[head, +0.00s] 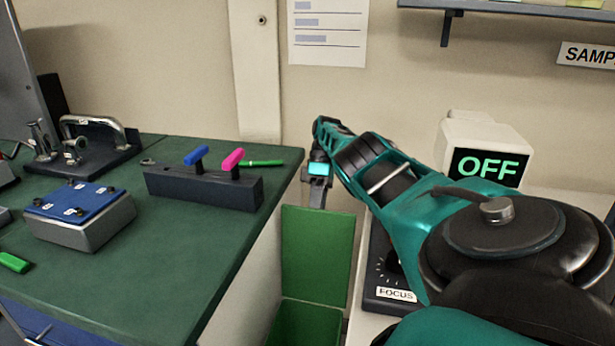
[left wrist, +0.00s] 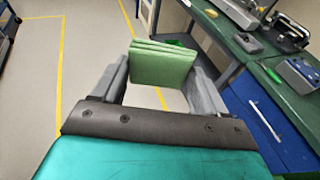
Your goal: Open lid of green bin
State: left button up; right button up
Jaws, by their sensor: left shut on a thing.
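The green bin (head: 308,322) stands on the floor between the green bench and the white cabinet. Its green lid (head: 317,250) stands raised at the back, and part of the bin's inside shows. My right gripper (head: 318,196) comes in from the right and points down just above the lid's top edge. Whether it touches the lid, or is open or shut, I cannot tell. My left gripper (left wrist: 163,88) is shut on a folded, layered green cloth-like piece (left wrist: 160,66) in the left wrist view. It is outside the head view.
The green bench (head: 120,265) carries a dark block (head: 205,188) with blue and pink handles, and a blue-topped box (head: 80,215). A FOCUS panel (head: 395,294) and an OFF sign box (head: 488,150) are at right. Clear floor (left wrist: 90,35) with yellow lines shows beneath my left gripper.

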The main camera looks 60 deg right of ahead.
notch_tip(320, 180, up, 20)
jog(key=p, duration=1)
jog(key=shift+p, duration=0.3)
dwell(0.4)
dwell(0.7)
